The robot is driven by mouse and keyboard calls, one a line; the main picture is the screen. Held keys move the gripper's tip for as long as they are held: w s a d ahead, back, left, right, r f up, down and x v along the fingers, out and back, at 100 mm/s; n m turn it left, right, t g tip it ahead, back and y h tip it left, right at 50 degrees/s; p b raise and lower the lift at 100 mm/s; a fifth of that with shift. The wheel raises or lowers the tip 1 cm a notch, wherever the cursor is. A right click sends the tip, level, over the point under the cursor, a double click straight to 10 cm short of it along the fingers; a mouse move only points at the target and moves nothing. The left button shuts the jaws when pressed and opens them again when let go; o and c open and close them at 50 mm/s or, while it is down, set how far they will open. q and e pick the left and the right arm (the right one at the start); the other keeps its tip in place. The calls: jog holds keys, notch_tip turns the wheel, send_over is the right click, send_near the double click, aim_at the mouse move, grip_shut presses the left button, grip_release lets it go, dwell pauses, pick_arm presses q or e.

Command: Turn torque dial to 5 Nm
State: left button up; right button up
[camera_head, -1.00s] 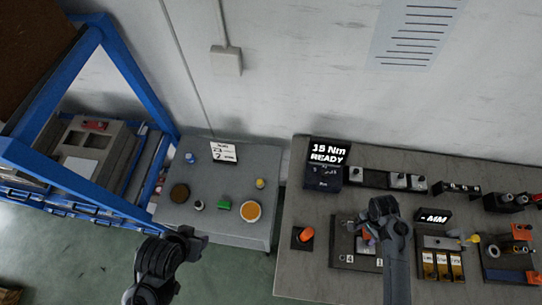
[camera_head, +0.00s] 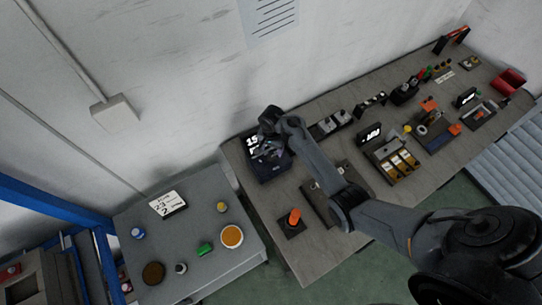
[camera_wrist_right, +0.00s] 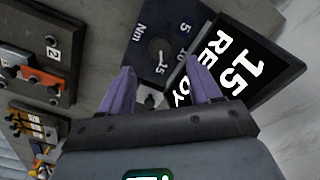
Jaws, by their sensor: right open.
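The torque unit (camera_head: 268,172) is a dark box at the left end of the long bench, partly hidden by my right gripper (camera_head: 267,148). In the right wrist view its dark round dial (camera_wrist_right: 157,48) carries a thin white pointer near the 15 mark. Marks 5 and 10 and the letters Nm stand around it. The black display (camera_wrist_right: 240,70) reads 15 and READY, partly covered by a finger. My right gripper (camera_wrist_right: 158,70) is open, its purple fingers either side of the dial's line. I cannot tell whether they touch it. My left gripper is not in view.
An orange-handled item (camera_head: 294,217) stands in front of the unit. A fixture plate (camera_head: 318,203) lies under my right arm. Several fixtures and trays (camera_head: 393,160) line the bench. A grey side table (camera_head: 210,208) holds small parts and a sign.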

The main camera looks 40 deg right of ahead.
aim_at(271, 158)
jog(key=shift+f+b, duration=0.45)
jog(key=shift+f, duration=2.65)
jog(key=c, duration=1)
jog(key=shift+c, duration=0.2)
